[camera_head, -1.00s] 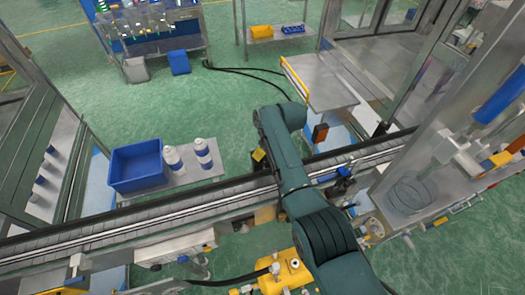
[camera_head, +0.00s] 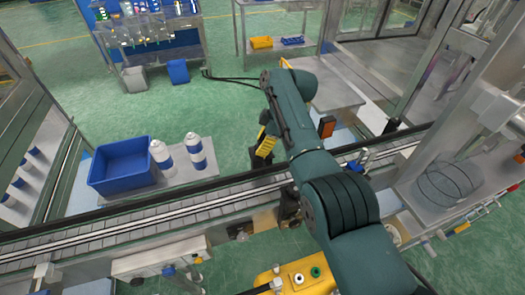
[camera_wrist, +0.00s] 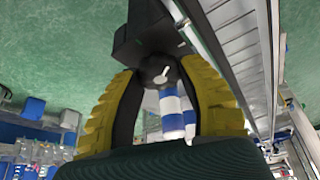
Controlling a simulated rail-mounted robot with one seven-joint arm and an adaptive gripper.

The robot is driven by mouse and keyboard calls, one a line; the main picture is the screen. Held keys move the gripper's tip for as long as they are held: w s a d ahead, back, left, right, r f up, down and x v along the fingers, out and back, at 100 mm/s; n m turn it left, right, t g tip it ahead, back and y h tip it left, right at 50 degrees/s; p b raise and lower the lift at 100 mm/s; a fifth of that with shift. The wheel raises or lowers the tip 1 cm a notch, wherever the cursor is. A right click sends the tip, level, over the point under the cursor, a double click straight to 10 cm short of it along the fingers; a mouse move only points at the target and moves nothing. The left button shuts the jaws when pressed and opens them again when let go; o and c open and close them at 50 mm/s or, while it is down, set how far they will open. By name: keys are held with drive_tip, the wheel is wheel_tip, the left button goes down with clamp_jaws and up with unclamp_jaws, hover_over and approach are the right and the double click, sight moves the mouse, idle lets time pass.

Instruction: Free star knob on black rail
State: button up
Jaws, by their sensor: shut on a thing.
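In the wrist view, the dark round knob (camera_wrist: 157,72) sits between the tips of my gripper's yellow fingers, in front of a black block (camera_wrist: 146,32). My gripper (camera_wrist: 160,66) is shut on the knob. Its star shape is not clear, and a small pale lever-like mark shows on its face. In the head view, my gripper (camera_head: 264,150) is at the far side of the conveyor, by the black rail (camera_head: 222,181); the knob is hidden there.
Two white-and-blue bottles (camera_head: 195,152) and a blue bin (camera_head: 122,166) stand on a shelf left of my gripper. The conveyor (camera_head: 150,222) runs across the front. A metal table (camera_head: 335,85) stands behind my arm. Green floor lies open beyond the rail.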

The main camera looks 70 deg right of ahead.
drive_tip(key=shift+f+n+b, duration=0.2)
drive_tip(key=shift+n+b, duration=0.1)
drive_tip(key=shift+b, duration=0.3)
drive_tip(key=o, duration=1.2)
drive_tip(key=shift+r, duration=0.1)
drive_tip(key=v, duration=1.2)
drive_tip(key=shift+d, duration=0.1)
